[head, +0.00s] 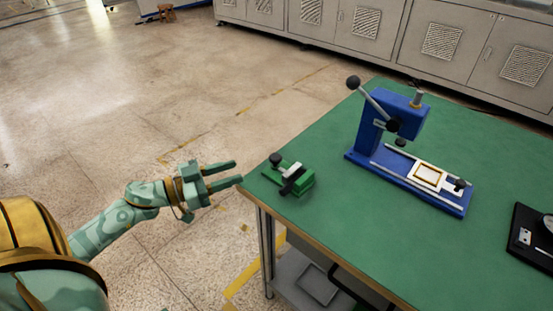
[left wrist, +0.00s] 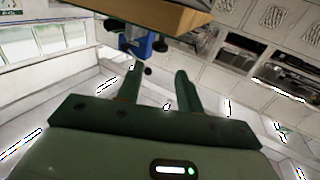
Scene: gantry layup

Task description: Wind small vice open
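The small green vice (head: 289,177) sits on the near left corner of the green-topped table (head: 330,225). It has a pale jaw block, a dark bar and a black knob at its left end. I cannot tell how far its jaws are apart. My left gripper (head: 238,172) is just left of the table corner, beside the vice and apart from it. Its two fingers are spread with nothing between them. In the left wrist view the open fingers (left wrist: 158,85) point toward the table's underside edge (left wrist: 165,14). My right gripper is not in view.
A blue lever press (head: 400,140) with a black-knobbed handle stands on the table behind and right of the vice. A black plate with a dial gauge (head: 535,238) lies at the right edge. Grey cabinets (head: 430,45) line the back. The floor left of the table is clear.

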